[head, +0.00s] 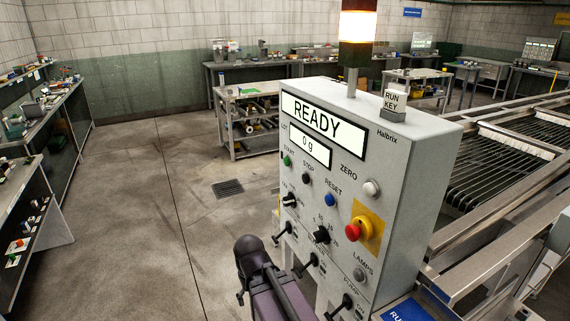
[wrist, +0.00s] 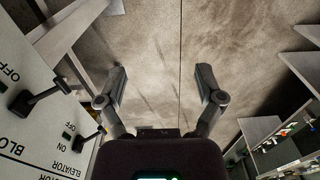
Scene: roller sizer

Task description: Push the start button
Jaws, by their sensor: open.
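The green start button (head: 287,160) is on the upper left of the grey control panel (head: 378,155) in the head view, under the label START. The black stop button (head: 305,177) and blue reset button (head: 330,199) sit to its lower right. A display above reads READY and 0 g. My gripper (wrist: 161,84) is open and empty in the wrist view, with bare floor beyond its fingers. In the head view my arm is low in front of the panel, below the start button and apart from it. I cannot make out the start button in the wrist view.
Lever switches (wrist: 40,98) on the panel are close to my gripper's left side in the wrist view. A red emergency stop (head: 358,229) on yellow and a white zero button (head: 371,188) are further right. Open floor (head: 150,180) lies left; a roller conveyor (head: 520,150) stands right.

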